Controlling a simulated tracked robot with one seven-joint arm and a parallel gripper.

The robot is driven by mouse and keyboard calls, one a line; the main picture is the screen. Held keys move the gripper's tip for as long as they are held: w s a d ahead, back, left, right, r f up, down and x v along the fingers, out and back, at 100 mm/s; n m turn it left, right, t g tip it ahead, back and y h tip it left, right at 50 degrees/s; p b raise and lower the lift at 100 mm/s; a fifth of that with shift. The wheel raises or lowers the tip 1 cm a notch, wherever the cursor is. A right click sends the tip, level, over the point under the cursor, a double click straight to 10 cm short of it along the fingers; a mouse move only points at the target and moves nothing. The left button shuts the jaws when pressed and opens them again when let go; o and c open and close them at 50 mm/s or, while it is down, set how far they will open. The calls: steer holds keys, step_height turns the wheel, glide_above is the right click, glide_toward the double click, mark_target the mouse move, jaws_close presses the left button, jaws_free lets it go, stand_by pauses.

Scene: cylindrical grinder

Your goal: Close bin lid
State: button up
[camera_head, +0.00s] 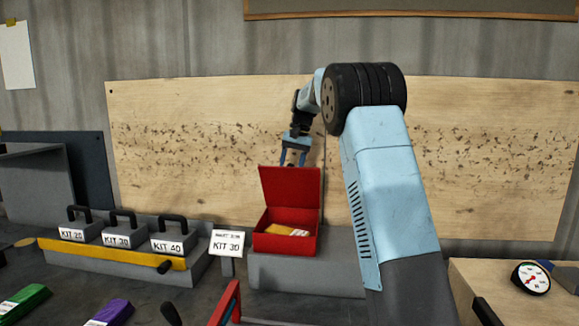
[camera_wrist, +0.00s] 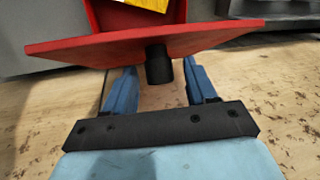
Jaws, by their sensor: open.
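The red bin (camera_head: 287,243) stands on a grey block with its red lid (camera_head: 290,190) raised upright at the back. A yellow item (camera_head: 279,229) with a pale part lies inside the bin. My gripper (camera_head: 293,155) is open, just behind and above the lid's top edge. In the wrist view the lid (camera_wrist: 140,42) crosses the top of the picture, and a black knob (camera_wrist: 158,66) on it sits between the open fingers of my gripper (camera_wrist: 156,88). The fingers are apart from the knob on both sides. Contact with the lid cannot be told.
The grey block (camera_head: 300,276) carries the bin. A "KIT 30" sign (camera_head: 227,243) stands left of it. Several grey kit weights (camera_head: 120,233) sit behind a yellow bar (camera_head: 110,254). A wooden board (camera_head: 200,140) rises behind. A dial gauge (camera_head: 531,278) lies at right.

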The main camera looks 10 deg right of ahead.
steer(key=shift+f, duration=0.15)
jaws_close()
stand_by(0.5)
steer(key=shift+a, duration=0.1)
